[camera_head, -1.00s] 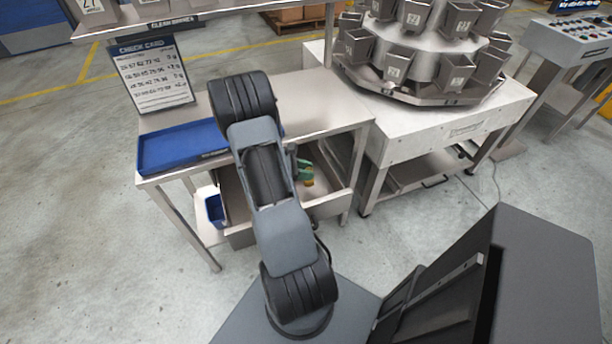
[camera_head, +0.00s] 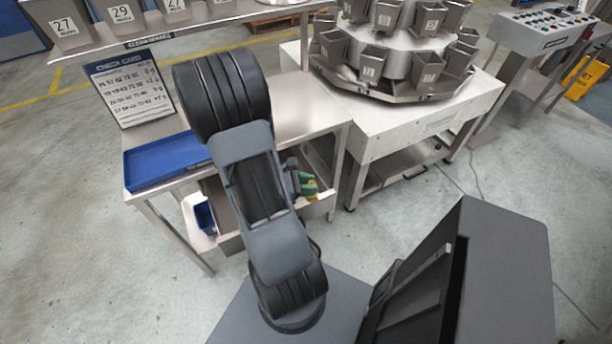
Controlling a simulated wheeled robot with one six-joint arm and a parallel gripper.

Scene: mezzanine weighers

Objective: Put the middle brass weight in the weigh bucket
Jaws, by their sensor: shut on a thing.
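My gripper (camera_head: 308,187) shows only in part, as a green and dark grey piece just right of my arm, over the open drawer (camera_head: 318,208) under the steel bench. A small yellow patch (camera_head: 313,196) at its lower end looks like a brass weight held in the jaws. Which weight it is, I cannot tell. My arm hides much of the drawer. Numbered steel weigh buckets (camera_head: 120,14) stand on the upper shelf at the top left. More buckets (camera_head: 374,62) ring the round weigher at the top right. Which one the task means is not clear.
A blue tray (camera_head: 130,178) lies on the bench's left, before a check card (camera_head: 130,88). A small blue bin (camera_head: 204,217) sits below. The weigher's pale table (camera_head: 400,128) stands right of the bench. Bare bench top (camera_head: 300,120) shows between.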

